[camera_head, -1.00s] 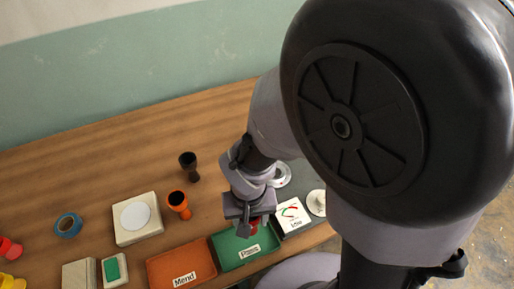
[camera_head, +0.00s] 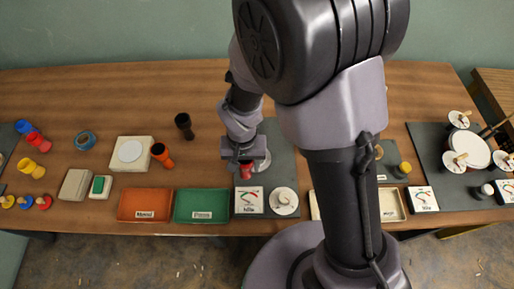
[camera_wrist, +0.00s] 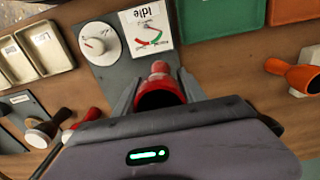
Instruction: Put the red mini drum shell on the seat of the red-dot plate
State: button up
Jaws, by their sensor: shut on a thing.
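My gripper (camera_head: 245,168) is shut on the red mini drum shell (camera_wrist: 160,92), whose wide dark mouth faces the wrist camera and whose narrow end points away. In the head view the shell (camera_head: 246,173) shows as a small red piece below the jaws. They are over the left part of a dark grey plate (camera_head: 285,150), behind a white card. A silver round seat (camera_head: 263,165) on this plate shows just right of the gripper, partly covered by it. I cannot make out a red dot, so I cannot tell whether this is the red-dot plate.
The white card (camera_head: 249,201) and a pale dial (camera_head: 285,200) sit on the plate's front part. Green (camera_head: 202,205) and orange (camera_head: 146,204) trays lie left. My arm hides the table right of the plate.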

jog(key=w+d, duration=0.1)
jog(key=w, duration=0.1)
jog(key=w+d, duration=0.1)
jog(key=w, duration=0.1)
jog(key=w+d, duration=0.1)
jog(key=w, duration=0.2)
jog(key=shift+f+b, duration=0.3)
jog(key=shift+f, duration=0.05)
jog(key=shift+w+d, duration=0.3)
jog(key=shift+w, duration=0.25)
notch_tip(320, 180, down, 4)
jog(key=shift+s+a+r+b, duration=0.1)
jog(key=shift+r+b, duration=0.1)
jog(key=shift+b, duration=0.55)
jog(key=shift+f, duration=0.2)
jog(key=o, duration=1.4)
jog(key=shift+r, duration=0.1)
